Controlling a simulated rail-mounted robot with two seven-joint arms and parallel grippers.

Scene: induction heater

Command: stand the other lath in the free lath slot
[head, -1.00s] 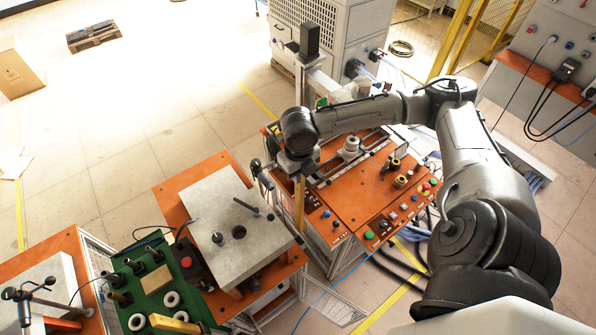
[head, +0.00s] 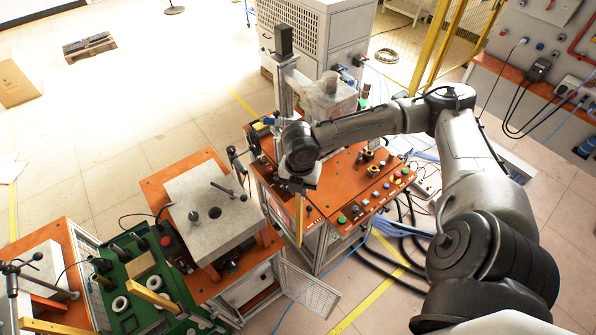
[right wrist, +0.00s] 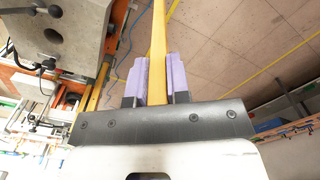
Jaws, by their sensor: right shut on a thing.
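A yellow wooden lath (head: 299,222) hangs upright from my right gripper (head: 298,190), in front of the left front edge of the orange heater cabinet. In the right wrist view, the lath (right wrist: 158,35) stands between the two purple finger pads of my right gripper (right wrist: 158,85), which is shut on it. A similar lath (head: 155,297) is at the green tray (head: 120,268). Another pale wooden strip (head: 58,328) shows at the bottom left edge. I cannot make out which slot is free. My left gripper is not in view.
A grey block with a round hole (head: 232,225) sits on an orange stand left of the heater cabinet (head: 330,203). A thin post with a handle (head: 236,160) rises near the lath. A blue cable (head: 305,290) crosses the floor.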

